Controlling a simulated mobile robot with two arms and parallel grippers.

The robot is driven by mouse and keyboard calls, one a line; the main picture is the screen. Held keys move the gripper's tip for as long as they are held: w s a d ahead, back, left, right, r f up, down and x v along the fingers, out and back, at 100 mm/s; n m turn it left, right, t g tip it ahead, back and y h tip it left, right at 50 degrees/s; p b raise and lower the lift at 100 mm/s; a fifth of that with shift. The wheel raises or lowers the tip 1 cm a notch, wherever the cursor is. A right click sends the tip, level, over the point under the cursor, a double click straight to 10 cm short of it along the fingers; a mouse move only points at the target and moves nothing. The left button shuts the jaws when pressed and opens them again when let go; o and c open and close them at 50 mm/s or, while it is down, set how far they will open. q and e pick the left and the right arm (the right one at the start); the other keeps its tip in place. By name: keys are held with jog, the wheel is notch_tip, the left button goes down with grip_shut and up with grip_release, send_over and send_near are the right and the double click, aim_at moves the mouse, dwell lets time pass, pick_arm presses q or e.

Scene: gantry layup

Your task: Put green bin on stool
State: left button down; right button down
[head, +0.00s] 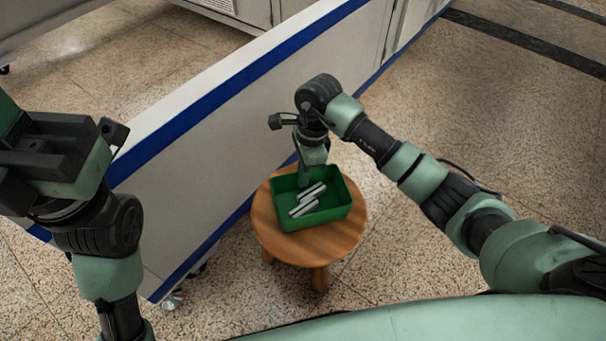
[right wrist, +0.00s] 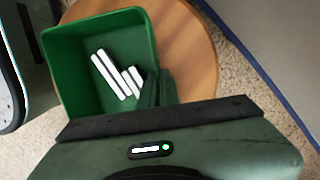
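The green bin (head: 338,207) sits on the round wooden stool (head: 275,240), with several white bars inside it. The bin looks upright and lies within the stool top. My right gripper (head: 304,178) points down at the bin's back-left wall. In the right wrist view the bin (right wrist: 72,90) shows with the stool top (right wrist: 190,50) under it, and a dark finger lies by the bin's wall. Whether the fingers pinch the wall is hidden. My left gripper (head: 50,150) is at the left edge, away from the bin, and its fingertips are not clear.
A long white panel with blue edging (head: 210,140) stands close behind and left of the stool. A caster (head: 172,302) shows at its lower end. Speckled floor (head: 400,260) is open to the right and in front of the stool.

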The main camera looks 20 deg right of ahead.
jog(key=c, duration=2.1)
grip_release()
jog(key=shift+f, duration=0.15)
jog(key=o, duration=0.4)
